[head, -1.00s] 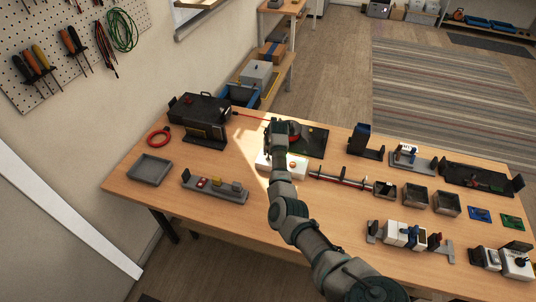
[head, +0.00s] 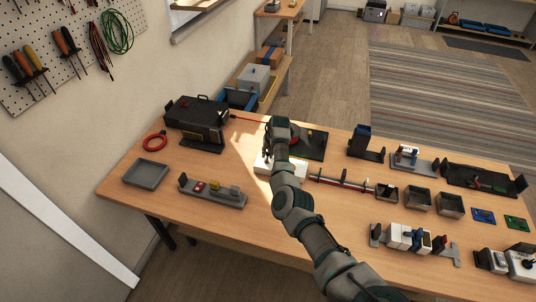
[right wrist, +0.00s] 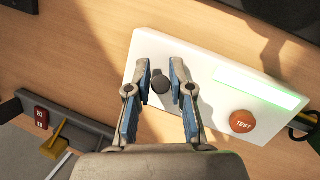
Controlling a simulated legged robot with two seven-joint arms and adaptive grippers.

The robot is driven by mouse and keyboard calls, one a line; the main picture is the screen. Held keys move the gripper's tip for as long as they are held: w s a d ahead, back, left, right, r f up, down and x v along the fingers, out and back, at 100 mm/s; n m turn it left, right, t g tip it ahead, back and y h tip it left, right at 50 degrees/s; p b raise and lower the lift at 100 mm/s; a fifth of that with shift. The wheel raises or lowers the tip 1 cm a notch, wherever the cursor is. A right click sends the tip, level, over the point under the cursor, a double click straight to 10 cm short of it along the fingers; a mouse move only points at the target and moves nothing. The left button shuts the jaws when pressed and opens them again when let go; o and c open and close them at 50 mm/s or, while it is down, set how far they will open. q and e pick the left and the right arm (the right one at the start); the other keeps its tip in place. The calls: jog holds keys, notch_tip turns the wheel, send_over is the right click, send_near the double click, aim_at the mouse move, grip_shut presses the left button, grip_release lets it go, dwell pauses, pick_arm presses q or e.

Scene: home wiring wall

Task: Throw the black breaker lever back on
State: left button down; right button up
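A white panel (right wrist: 215,85) lies on the table, with a dark round-topped lever (right wrist: 160,84), an orange TEST button (right wrist: 241,121) and a lit green strip (right wrist: 258,88). My right gripper (right wrist: 161,68) is open above the panel in the right wrist view. The lever shows between its two blue-padded fingers, with gaps on both sides; the height of the fingertips against it is unclear. In the head view, my right gripper (head: 268,146) and arm cover much of the white panel (head: 262,161), and the lever is hidden. My left gripper is out of view.
A black case (head: 196,115) and red ring (head: 155,141) stand at the left. A grey block with switches (head: 214,193) lies in front of them. A rod fixture (head: 340,181) and several small trays (head: 418,197) are to the right.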

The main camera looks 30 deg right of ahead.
jog(key=shift+o, duration=1)
jog(key=shift+f, duration=0.1)
jog(key=shift+r, duration=0.2)
jog(key=v, duration=1.1)
jog(key=shift+d+r, duration=0.15)
